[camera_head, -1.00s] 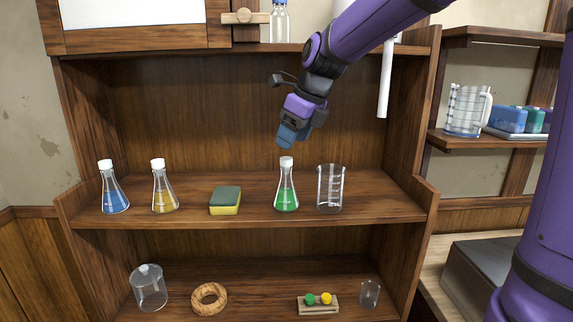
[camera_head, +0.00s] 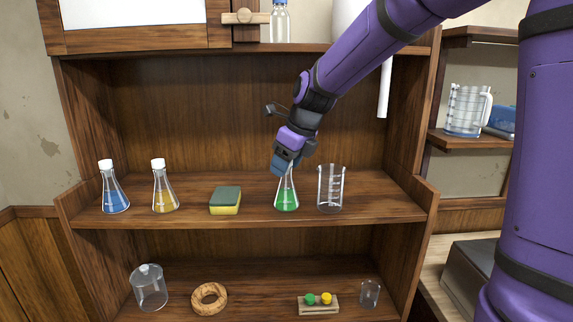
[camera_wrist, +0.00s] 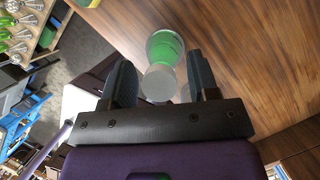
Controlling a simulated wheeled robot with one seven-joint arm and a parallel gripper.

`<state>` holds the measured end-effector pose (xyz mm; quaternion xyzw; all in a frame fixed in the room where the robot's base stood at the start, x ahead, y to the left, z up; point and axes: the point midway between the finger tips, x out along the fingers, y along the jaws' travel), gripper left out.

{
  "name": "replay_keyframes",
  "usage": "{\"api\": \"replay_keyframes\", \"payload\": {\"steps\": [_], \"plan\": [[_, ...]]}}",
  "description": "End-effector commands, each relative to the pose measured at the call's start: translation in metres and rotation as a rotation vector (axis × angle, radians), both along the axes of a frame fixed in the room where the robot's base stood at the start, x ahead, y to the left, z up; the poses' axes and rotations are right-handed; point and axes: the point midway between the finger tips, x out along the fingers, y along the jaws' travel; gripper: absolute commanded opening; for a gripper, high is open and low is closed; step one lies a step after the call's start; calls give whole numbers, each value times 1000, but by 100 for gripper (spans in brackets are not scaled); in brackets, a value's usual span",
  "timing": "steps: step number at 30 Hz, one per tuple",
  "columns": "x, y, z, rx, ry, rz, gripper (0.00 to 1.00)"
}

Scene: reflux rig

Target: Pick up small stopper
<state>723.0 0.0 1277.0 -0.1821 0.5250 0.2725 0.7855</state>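The green flask (camera_head: 286,201) stands upright on the middle shelf. Its white stopper (camera_wrist: 158,84) shows in the wrist view between my two fingers, with a gap on each side. In the head view the stopper is hidden behind my gripper (camera_head: 283,168), which has its fingers at the flask's neck. My gripper (camera_wrist: 161,84) is open and empty, pointing down at the flask. White caps also top the blue flask (camera_head: 115,196) and the yellow flask (camera_head: 163,194) on the left.
A beaker (camera_head: 330,189) stands close right of the green flask, and a sponge (camera_head: 225,201) lies to its left. The upper shelf board (camera_head: 180,52) runs above my gripper. A cork ring (camera_head: 209,297) and small glassware lie on the lower shelf.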

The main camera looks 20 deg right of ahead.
Motion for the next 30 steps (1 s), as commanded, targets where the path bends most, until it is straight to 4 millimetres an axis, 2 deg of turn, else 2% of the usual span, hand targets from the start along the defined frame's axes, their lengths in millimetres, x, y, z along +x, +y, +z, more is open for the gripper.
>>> {"api": "replay_keyframes", "payload": {"steps": [1,3,6,20,26,30], "plan": [[0,0,0,0,0,0,43],[0,0,0,0,0,0,27],[0,0,0,0,0,0,8],[0,0,4,0,-2,1,7],[0,0,19,0,-2,1,7],[0,0,37,0,-4,0,7]]}}
